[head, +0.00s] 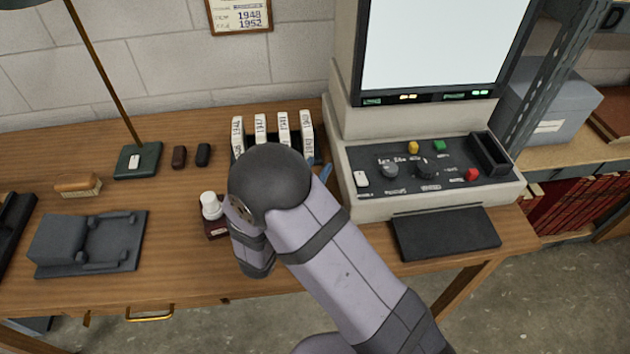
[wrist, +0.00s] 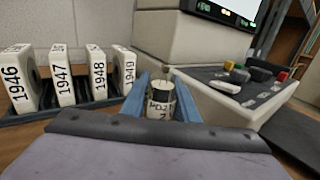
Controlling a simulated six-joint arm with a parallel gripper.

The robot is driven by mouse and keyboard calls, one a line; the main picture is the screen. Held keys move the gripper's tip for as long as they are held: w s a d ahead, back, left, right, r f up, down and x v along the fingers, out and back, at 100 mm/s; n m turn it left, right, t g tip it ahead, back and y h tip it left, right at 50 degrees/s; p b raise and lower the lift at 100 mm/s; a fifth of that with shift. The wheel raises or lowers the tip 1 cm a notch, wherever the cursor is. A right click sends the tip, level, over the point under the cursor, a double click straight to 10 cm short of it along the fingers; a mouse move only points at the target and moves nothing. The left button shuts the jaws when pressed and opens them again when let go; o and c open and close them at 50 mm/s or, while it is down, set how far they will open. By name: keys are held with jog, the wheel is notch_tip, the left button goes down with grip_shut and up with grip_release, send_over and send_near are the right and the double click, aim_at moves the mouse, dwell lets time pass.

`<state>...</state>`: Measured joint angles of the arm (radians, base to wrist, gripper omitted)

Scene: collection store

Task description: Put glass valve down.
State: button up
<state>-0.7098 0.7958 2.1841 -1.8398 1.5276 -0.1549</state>
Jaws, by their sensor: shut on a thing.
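The glass valve (wrist: 160,103), a small upright cylinder with a dark top band and a pale label with black print, shows in the wrist view. My gripper (wrist: 161,88) is shut on it, with a blue finger on each side. Its lower part is hidden by my wrist, so I cannot tell whether it touches the table. In the head view my arm hides the valve, and only a bit of a blue finger (head: 326,172) shows, beside the reader's base.
White boxes marked with years (wrist: 62,75) stand in a dark rack left of my gripper. The grey reader (head: 375,205) with its control panel is close on the right. A white-capped bottle (head: 211,206) stands left of my arm. Bare wooden table (head: 170,220) lies further left.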

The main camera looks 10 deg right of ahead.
jog(key=shift+f, duration=1.85)
jog(key=shift+f, duration=0.15)
jog(key=o, duration=1.1)
jog(key=shift+r, duration=0.25)
jog(key=b+v, duration=0.1)
jog(key=v, duration=1.1)
jog(key=shift+f+b, duration=0.1)
jog(key=shift+b, duration=0.3)
jog(key=shift+d, duration=0.1)
